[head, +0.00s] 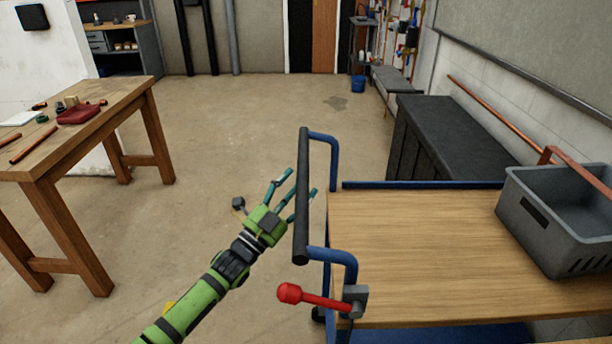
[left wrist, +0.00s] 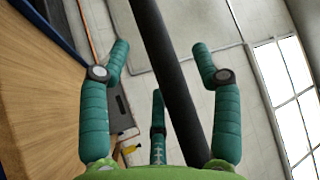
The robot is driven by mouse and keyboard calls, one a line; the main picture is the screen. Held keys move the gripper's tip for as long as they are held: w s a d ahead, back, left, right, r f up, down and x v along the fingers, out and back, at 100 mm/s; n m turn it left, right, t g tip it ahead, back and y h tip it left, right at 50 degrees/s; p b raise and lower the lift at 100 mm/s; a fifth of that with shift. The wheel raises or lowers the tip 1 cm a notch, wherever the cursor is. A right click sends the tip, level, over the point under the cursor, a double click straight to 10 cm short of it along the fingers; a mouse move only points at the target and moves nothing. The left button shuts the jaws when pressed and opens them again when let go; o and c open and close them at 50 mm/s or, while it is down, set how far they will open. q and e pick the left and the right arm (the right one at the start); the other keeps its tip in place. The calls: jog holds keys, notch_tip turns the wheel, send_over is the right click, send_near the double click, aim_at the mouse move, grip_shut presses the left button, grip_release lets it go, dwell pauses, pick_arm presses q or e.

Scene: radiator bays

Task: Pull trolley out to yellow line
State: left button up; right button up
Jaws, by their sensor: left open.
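The trolley has a wooden deck (head: 420,250), a blue frame and an upright-looking black handle bar (head: 303,195) at its left end. A red-knobbed lever (head: 315,298) sits at the near corner below the handle. My left gripper (head: 290,200) is open just left of the handle bar, fingers pointing at it. In the left wrist view the black bar (left wrist: 168,75) runs between the open fingers (left wrist: 160,75); I cannot tell whether they touch it. The trolley deck (left wrist: 40,100) shows at the left there. My right gripper is not in view.
A grey crate (head: 540,225) stands on the deck's right side. A wooden workbench (head: 60,140) with pipes and tools is at the left. A dark box-like unit (head: 440,140) is behind the trolley. The floor (head: 240,120) between bench and trolley is clear.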

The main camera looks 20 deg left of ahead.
aim_at(303, 179)
pick_arm(q)
jog(key=x, duration=0.2)
jog(key=shift+w+d, duration=0.1)
jog(key=shift+w, duration=0.15)
jog(key=shift+w+d+r, duration=0.1)
jog(key=shift+w, duration=0.25)
grip_shut()
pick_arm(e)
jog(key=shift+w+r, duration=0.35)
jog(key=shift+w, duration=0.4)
